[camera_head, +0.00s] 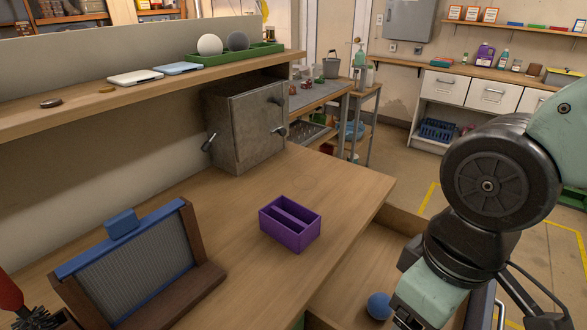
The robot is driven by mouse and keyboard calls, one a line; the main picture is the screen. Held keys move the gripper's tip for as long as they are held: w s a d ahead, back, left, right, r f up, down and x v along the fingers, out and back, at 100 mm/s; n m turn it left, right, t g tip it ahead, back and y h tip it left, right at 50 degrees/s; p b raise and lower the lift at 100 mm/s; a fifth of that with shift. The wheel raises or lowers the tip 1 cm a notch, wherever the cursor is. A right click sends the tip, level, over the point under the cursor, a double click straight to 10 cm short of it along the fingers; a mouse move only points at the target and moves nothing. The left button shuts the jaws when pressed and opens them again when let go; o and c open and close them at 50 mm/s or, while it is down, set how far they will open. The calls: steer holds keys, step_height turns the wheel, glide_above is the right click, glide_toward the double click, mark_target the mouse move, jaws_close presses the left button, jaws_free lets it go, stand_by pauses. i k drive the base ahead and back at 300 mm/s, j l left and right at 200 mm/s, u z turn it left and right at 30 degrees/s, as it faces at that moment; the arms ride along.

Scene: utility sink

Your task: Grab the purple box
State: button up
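The purple box (290,224) sits upright on the wooden workbench, near its right edge. It is open-topped, with a divider making two long compartments that look empty. My arm reaches down on the right side of the view, apart from the box and to its right. The gripper's fingers are not visible; the arm runs out of the bottom of the frame.
A grey metal cabinet (246,124) stands behind the box. A blue-framed screen (140,262) stands at the front left. A blue ball (379,306) lies in an open drawer (352,275) below the bench edge. Bare benchtop (190,213) surrounds the box.

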mark_target(295, 226)
steer(key=k+u, duration=0.1)
steer(key=u, duration=0.3)
steer(key=k+l+u, duration=0.1)
steer(key=u, duration=0.25)
steer(key=k+u, duration=0.15)
steer(key=u, duration=0.25)
